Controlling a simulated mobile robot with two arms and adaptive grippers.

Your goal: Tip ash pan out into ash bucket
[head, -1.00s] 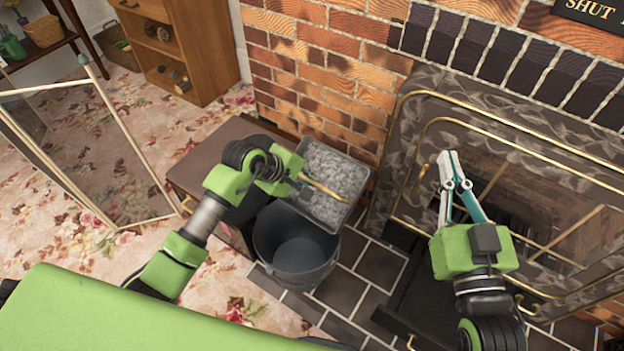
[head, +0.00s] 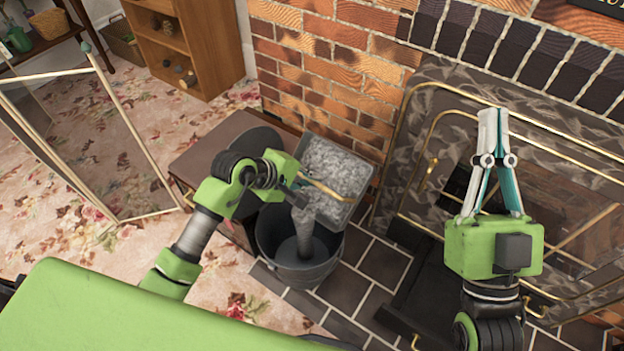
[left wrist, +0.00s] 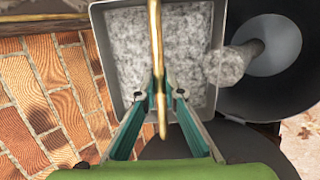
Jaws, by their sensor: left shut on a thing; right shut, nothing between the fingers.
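The ash pan (head: 357,151) is a grey metal tray full of pale grey ash (head: 335,168), with a brass handle arching over it. My left gripper (head: 306,190) is shut on that handle; the left wrist view shows its fingers (left wrist: 159,95) on the brass bar. The pan is tilted above the ash bucket's far edge, and a stream of ash falls from it into the bucket. The ash bucket (head: 325,272) is dark grey and stands upright on the tiles; it also shows in the left wrist view (left wrist: 238,98). My right gripper (head: 492,115) is shut and empty before the fireplace.
A brown low cabinet (head: 215,140) stands left of the bucket. The brick wall (head: 330,60) is close behind the pan. The brass-railed fireplace surround (head: 400,150) is at the right. A glass-panelled screen (head: 90,140) stands at the left. Dark tiles (head: 345,290) lie bare in front of the bucket.

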